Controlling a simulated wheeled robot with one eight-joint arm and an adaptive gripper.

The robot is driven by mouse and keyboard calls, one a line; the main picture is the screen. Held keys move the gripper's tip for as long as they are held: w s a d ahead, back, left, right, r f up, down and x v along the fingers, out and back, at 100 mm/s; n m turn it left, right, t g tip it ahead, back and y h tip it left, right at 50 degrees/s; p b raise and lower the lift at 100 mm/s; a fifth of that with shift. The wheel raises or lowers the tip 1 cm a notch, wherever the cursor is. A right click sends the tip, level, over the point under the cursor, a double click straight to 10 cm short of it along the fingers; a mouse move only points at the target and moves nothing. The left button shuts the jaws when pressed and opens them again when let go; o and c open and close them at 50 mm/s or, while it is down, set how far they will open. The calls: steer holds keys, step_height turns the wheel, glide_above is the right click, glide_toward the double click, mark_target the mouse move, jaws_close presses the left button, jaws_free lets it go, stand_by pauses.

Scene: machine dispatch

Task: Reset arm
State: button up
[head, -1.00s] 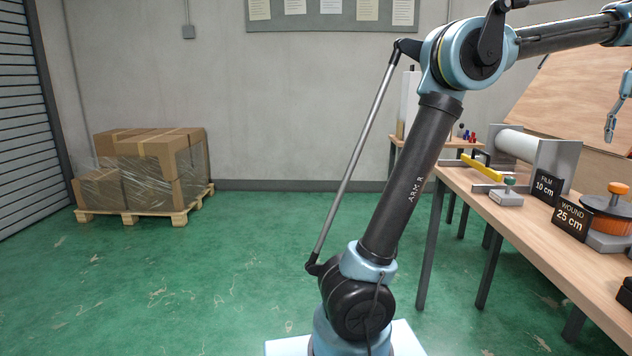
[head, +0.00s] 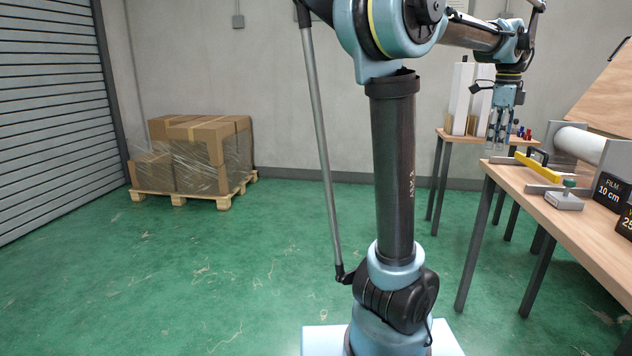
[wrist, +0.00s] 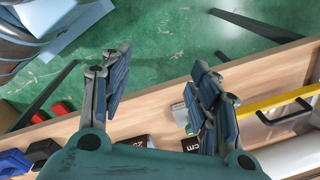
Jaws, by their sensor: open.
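My gripper (head: 499,138) hangs fingers down at the far end of my bent arm, near the left edge of the long wooden workbench (head: 528,182). In the wrist view my gripper (wrist: 160,70) has its two blue fingers well apart, with nothing between them. The workbench's wooden top (wrist: 155,100) and green floor show beyond the fingers. My upright arm column fills the middle of the head view, and its upper links reach back and right.
The bench holds a yellow-handled tool (head: 538,166), a grey block with a knob (head: 565,197) and a FILM 10 cm sign (head: 610,190). A smaller table (head: 452,136) stands behind. A wrapped box pallet (head: 195,157) is at back left. Open green floor lies between.

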steer(key=s+a+f+n, duration=0.1)
steer(key=a+f+n, duration=0.55)
steer(key=a, duration=0.45)
steer(key=a+f+n, duration=0.5)
steer(key=a+n, duration=0.2)
steer(key=a, duration=0.5)
steer(key=s+a+f+n, duration=0.5)
steer(key=a+f+n, duration=0.2)
steer(key=f, duration=0.2)
steer(key=s+a+f+n+t, duration=0.1)
steer(key=s+a+f+n, duration=0.5)
steer(key=f, duration=0.3)
steer(key=shift+a+f+n+t+y, duration=0.3)
steer(key=shift+a+f+n+y, duration=0.1)
steer(key=shift+a+n, duration=0.1)
steer(key=shift+c, duration=0.6)
